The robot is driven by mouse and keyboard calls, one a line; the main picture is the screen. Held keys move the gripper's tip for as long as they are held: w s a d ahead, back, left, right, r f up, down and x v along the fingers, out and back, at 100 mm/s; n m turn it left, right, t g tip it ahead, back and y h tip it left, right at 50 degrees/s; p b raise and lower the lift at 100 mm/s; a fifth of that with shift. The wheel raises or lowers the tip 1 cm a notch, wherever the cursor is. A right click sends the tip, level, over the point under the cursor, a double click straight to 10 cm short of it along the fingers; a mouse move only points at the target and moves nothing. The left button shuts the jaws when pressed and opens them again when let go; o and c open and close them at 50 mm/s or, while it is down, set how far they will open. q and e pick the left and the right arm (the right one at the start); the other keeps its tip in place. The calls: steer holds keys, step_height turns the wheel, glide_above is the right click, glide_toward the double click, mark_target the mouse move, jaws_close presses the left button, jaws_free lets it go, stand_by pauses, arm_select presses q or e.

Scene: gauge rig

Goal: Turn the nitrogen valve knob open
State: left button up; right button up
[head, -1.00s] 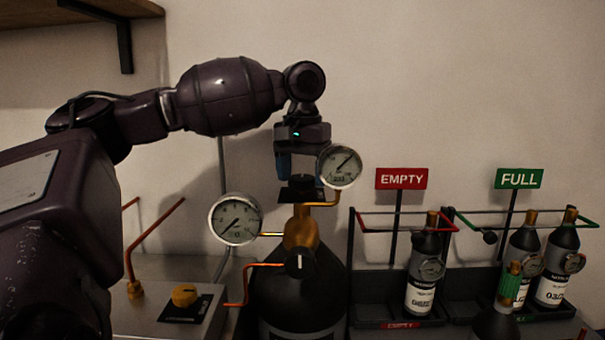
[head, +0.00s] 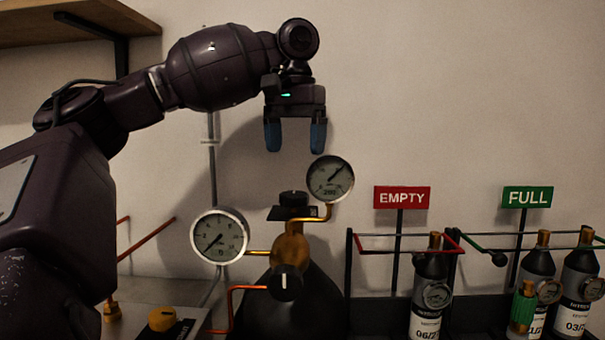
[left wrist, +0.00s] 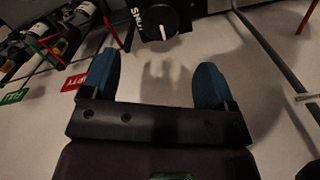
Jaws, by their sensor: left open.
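A black knob (head: 293,198) sits on top of the brass regulator (head: 291,248) of the large dark cylinder (head: 300,305), with a black plate under it. In the left wrist view the knob (left wrist: 158,18) shows a white pointer line, and its plate bears partly visible lettering. A second black knob (head: 285,283) with a white mark is on the regulator's front. I cannot read which one is labelled nitrogen. My left gripper (head: 295,137) is open and empty above the top knob, blue fingers pointing down, clear of it. My right gripper is not in view.
A low gauge (head: 219,236) and a higher gauge (head: 330,179) flank the top knob closely. Racks with small bottles stand at right under an EMPTY sign (head: 402,197) and a FULL sign (head: 527,197). A yellow knob (head: 162,319) is at lower left.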

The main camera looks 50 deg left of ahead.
arm_select(q)
steer(key=shift+s+r, duration=0.1)
steer(key=shift+r, duration=1.05)
